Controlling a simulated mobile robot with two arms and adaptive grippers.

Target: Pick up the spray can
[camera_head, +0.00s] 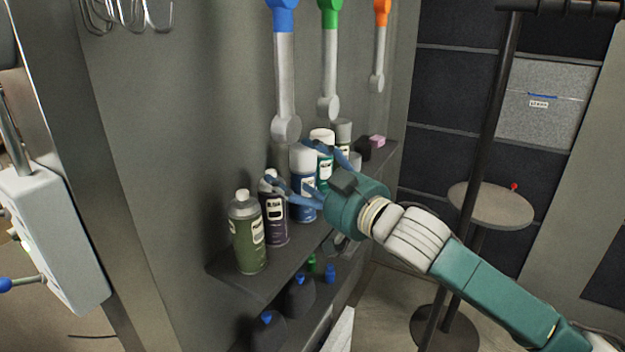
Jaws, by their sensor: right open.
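Several spray cans stand upright in a row on a dark wall shelf (225,268). A green can (247,238) is at the near left end, then a dark purple can (275,226), then a blue can with a white cap (304,160), then a green-labelled can with a white cap (322,136). My right gripper (288,164) reaches in from the right with its blue fingers open. The fingers spread on either side of the blue can, one near the purple can's top, the other in front of the green-labelled can. Contact cannot be told. My left gripper is out of view.
A grey can (343,132) and a pink block (377,141) stand farther along the shelf. Wrenches with coloured ends hang above it. Dark bottles (300,295) sit on a lower shelf. A round stool (491,205) and a dark pole stand at the right.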

